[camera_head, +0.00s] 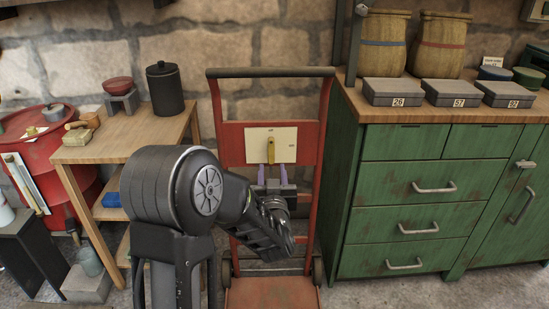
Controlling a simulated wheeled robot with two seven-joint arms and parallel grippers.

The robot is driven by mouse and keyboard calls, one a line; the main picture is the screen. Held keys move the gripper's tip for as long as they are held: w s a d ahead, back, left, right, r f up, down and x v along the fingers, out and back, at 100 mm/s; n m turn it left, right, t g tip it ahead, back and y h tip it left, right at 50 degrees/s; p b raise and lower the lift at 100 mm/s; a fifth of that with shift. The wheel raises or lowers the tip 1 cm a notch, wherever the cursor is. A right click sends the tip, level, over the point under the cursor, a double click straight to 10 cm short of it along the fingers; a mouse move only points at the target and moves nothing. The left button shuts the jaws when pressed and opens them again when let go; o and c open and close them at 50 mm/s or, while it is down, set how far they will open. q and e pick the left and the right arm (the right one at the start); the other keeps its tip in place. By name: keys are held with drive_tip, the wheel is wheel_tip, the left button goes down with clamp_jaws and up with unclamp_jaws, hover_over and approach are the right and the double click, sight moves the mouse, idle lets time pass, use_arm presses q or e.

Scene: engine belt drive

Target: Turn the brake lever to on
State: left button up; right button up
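The brake lever (271,148) is a short yellow bar standing upright on a cream plate (288,136). The plate is fixed to the red back panel of a hand truck (232,146). Small markings show above the lever and to its right, too small to read surely. My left gripper (273,166) is just below and in front of the lever, pointing at the plate. Its two purplish fingers are apart, with nothing seen between them. I cannot tell whether they touch the lever's lower end. My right gripper is not in view.
A wooden side table (125,135) with a black canister (165,88) stands to the left, beside a red drum (50,150). A green cabinet (405,180) with grey boxes and sacks on top stands close on the right. A stone wall is behind the hand truck.

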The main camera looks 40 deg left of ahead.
sight(271, 154)
use_arm(q)
drive_tip(key=shift+b+x, duration=0.5)
drive_tip(key=shift+x, duration=3.45)
drive_tip(key=shift+c, duration=0.2)
clamp_jaws()
